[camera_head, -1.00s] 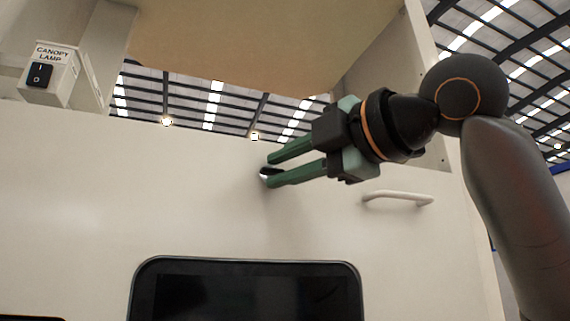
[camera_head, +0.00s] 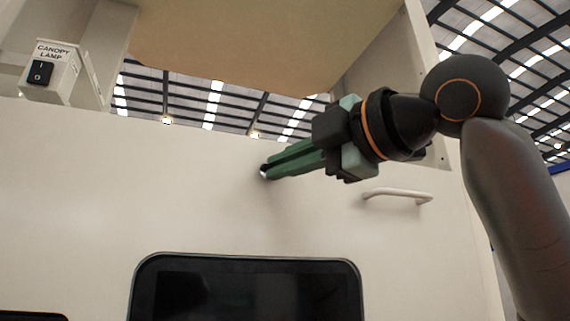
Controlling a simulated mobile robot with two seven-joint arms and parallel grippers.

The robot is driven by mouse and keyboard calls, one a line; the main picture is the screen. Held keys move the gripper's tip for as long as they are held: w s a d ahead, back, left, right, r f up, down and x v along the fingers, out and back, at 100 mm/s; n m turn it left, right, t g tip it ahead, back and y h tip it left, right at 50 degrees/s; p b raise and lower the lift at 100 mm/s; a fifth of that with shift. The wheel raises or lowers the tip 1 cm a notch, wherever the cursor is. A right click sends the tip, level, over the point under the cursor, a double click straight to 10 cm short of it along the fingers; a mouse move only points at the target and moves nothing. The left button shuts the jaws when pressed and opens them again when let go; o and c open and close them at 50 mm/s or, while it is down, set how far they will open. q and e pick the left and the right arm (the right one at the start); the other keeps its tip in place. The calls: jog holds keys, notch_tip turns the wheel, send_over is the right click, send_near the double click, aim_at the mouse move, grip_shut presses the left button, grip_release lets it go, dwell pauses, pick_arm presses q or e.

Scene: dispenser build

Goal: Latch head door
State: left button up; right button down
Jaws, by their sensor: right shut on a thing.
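The head door (camera_head: 90,200) is a wide pale panel across the lower part of the head view. It has a dark screen or window (camera_head: 245,290) and a pale bar handle (camera_head: 398,195) at its right. My right gripper (camera_head: 266,171) reaches in from the right, to the upper left of the handle. Its green fingers are closed together on a small dark and shiny latch part (camera_head: 264,172) on the door face. The fingers hide most of that part, so its turn position cannot be told. My left gripper is not in view.
A canopy lamp switch box (camera_head: 50,76) sticks out at the upper left. A tan canopy panel (camera_head: 260,45) hangs above, with an open gap between it and the door's top edge. A pale side post (camera_head: 430,90) stands behind my right arm.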

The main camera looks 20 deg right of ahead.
jog(key=shift+a+f+m+t+h+b, duration=0.15)
jog(key=shift+m+t+h+b, duration=1.15)
jog(key=shift+m, duration=2.3)
jog(key=shift+a+f+m+t+h+b, duration=0.2)
jog(key=shift+m+t+h+b, duration=0.6)
jog(key=shift+m+b, duration=1.85)
jog(key=shift+a+f+m+t+h+b, duration=0.15)
jog(key=shift+m+t+h+b, duration=0.8)
jog(key=shift+m, duration=3.6)
jog(key=shift+r+m+h+p, duration=0.1)
jog(key=shift+m+h+p, duration=0.15)
jog(key=shift+m+p, duration=0.1)
jog(key=c, duration=1)
grip_release()
